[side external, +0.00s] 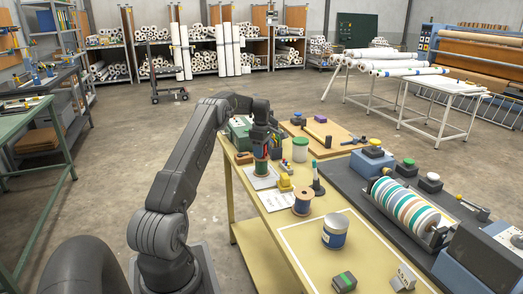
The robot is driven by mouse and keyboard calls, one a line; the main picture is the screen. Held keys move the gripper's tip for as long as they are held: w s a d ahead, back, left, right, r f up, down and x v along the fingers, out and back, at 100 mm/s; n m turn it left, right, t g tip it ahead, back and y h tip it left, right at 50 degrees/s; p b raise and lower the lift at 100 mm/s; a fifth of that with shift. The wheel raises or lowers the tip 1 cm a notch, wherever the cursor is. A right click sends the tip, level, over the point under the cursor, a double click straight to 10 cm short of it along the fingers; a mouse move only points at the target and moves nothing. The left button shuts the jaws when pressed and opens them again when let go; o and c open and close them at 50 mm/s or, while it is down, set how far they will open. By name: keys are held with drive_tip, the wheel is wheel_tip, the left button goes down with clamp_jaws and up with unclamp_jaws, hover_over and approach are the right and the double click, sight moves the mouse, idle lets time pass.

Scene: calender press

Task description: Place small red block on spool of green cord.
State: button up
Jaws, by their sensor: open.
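The spool of green cord (261,169) stands upright near the far left end of the yellow table, on a pale sheet. My gripper (261,149) points down directly above the spool, with its jaws open. A small patch of red (268,144) shows at the fingers; it may be the small red block, mostly hidden by my gripper. I cannot tell whether it touches the spool or a finger.
A green case (239,128) stands close behind my gripper. A yellow object (285,183), a spool of blue cord (302,202), a dark stand (317,183) and a white-green jar (300,150) are nearby. A striped roller (408,208) lies right.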

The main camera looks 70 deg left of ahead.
wheel_tip(320, 180, up, 12)
drive_tip(key=shift+f, duration=0.1)
drive_tip(key=w+d+r+m+t+y, duration=0.1)
drive_tip(key=w+d+r+m, duration=0.15)
drive_tip(key=d+r, duration=0.35)
drive_tip(key=w+d+r+m, duration=0.2)
drive_tip(key=d+r+m, duration=0.15)
drive_tip(key=d, duration=0.45)
drive_tip(key=s+d+r+m+t, duration=0.1)
drive_tip(key=d+r+m, duration=0.15)
drive_tip(key=d, duration=0.45)
drive_tip(key=s+d+r+m, duration=0.15)
drive_tip(key=d+m, duration=0.25)
drive_tip(key=d, duration=0.4)
drive_tip(key=s+d+m+t, duration=0.2)
drive_tip(key=s+d+m, duration=0.45)
drive_tip(key=d, duration=0.55)
drive_tip(key=s+d+f+m, duration=0.3)
drive_tip(key=s+d+m, duration=0.1)
drive_tip(key=s, duration=0.3)
drive_tip(key=s+d+f+m+t+h, duration=0.1)
drive_tip(key=s+d+f+m, duration=0.3)
drive_tip(key=s+d, duration=0.2)
drive_tip(key=shift+s+d+t, duration=0.15)
drive_tip(key=shift+s+t, duration=0.15)
drive_tip(key=shift+s, duration=0.05)
